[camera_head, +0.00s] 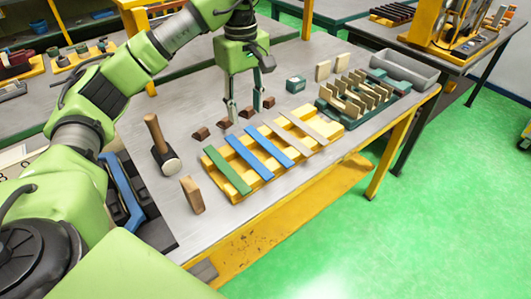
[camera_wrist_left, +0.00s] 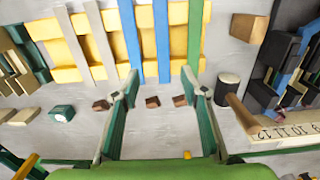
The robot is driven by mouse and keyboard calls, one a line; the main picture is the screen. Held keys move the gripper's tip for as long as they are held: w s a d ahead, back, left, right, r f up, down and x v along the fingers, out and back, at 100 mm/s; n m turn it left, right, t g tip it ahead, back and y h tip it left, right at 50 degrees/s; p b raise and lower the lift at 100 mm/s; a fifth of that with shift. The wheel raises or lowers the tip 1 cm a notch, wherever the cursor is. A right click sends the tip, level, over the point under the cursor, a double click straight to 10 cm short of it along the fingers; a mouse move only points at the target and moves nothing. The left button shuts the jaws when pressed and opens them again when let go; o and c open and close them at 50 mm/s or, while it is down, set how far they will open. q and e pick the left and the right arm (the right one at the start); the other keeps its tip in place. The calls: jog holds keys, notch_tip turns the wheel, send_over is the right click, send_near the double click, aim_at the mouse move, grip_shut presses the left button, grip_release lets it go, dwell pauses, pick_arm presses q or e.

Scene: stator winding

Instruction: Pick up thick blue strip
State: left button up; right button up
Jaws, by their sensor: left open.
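Two blue strips lie side by side across a yellow rack (camera_head: 210,160), between a green strip (camera_head: 227,170) and pale strips. The blue strip nearer the green one (camera_head: 246,157) looks narrower in the left wrist view (camera_wrist_left: 162,40). The other blue strip (camera_head: 271,147) looks wider there (camera_wrist_left: 130,35); I cannot judge their thickness. My left gripper (camera_head: 245,112) points down above the table, behind the rack. It is open and empty, its fingers (camera_wrist_left: 160,82) apart and clear of the strips. My right gripper is not in view.
Several small brown blocks (camera_head: 200,133) lie near the fingers. A green slotted holder (camera_head: 329,105), a small teal box (camera_head: 295,84) and a grey bin (camera_head: 403,69) are to the right.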

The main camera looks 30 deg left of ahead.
pick_arm(q)
notch_tip(320, 180, down, 3)
send_over(248, 155)
jog(key=f, duration=0.5)
jog(key=shift+w+a, duration=0.2)
jog(key=shift+a, duration=0.05)
jog(key=shift+f, duration=0.15)
jog(key=shift+f+p, duration=0.3)
jog(key=shift+p, duration=0.05)
jog(key=f, duration=0.2)
jog(key=f+p, duration=0.1)
jog(key=shift+s+d+f, duration=0.15)
jog(key=shift+s+f, duration=0.1)
jog(key=shift+f, duration=0.05)
jog(key=shift+w+f, duration=0.1)
jog(key=shift+f, duration=0.4)
grip_shut()
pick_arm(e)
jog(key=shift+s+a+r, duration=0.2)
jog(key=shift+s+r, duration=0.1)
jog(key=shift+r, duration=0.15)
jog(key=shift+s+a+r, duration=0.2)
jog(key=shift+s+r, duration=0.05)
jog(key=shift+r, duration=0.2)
